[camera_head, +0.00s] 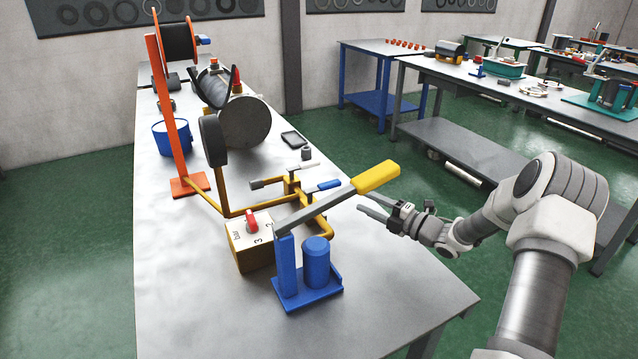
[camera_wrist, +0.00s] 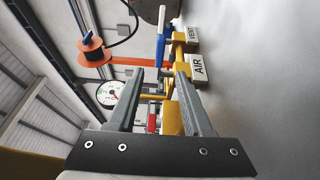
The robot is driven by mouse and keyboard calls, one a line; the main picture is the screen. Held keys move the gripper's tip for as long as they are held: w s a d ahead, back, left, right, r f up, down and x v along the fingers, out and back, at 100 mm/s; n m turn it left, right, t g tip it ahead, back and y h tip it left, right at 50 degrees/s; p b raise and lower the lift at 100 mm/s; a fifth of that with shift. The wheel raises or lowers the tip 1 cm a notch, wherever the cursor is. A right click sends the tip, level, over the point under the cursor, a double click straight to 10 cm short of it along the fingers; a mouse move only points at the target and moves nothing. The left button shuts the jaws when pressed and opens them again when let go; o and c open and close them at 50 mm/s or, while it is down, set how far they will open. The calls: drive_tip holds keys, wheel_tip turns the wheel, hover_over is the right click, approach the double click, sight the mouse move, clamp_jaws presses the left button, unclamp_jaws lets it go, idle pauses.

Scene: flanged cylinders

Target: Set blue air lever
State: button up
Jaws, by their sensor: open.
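The blue air lever (camera_head: 323,187) sits on a yellow pipe fitting on the workbench, its handle lying roughly level and pointing right. It also shows in the wrist view (camera_wrist: 160,48), beyond my fingertips and in line with the gap between them, beside the AIR label (camera_wrist: 198,68). My gripper (camera_head: 364,203) is open and empty, to the right of the lever, with its fingers pointing left toward it. A gap remains between fingers and lever. A white lever (camera_head: 302,166) stands just behind the blue one, near the VENT label (camera_wrist: 192,33).
A pump with a yellow handle (camera_head: 376,177) and blue base (camera_head: 308,292) stands in front, its handle close to my gripper. A box with a red knob (camera_head: 251,222) is left of it. A grey cylinder (camera_head: 244,124) and orange reel stand (camera_head: 171,110) are farther back. The front-right benchtop is clear.

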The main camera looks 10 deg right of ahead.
sight(326, 183)
drive_tip(key=x, duration=1.5)
drive_tip(key=shift+w+a, duration=0.15)
drive_tip(key=shift+w, duration=0.1)
clamp_jaws()
idle(0.7)
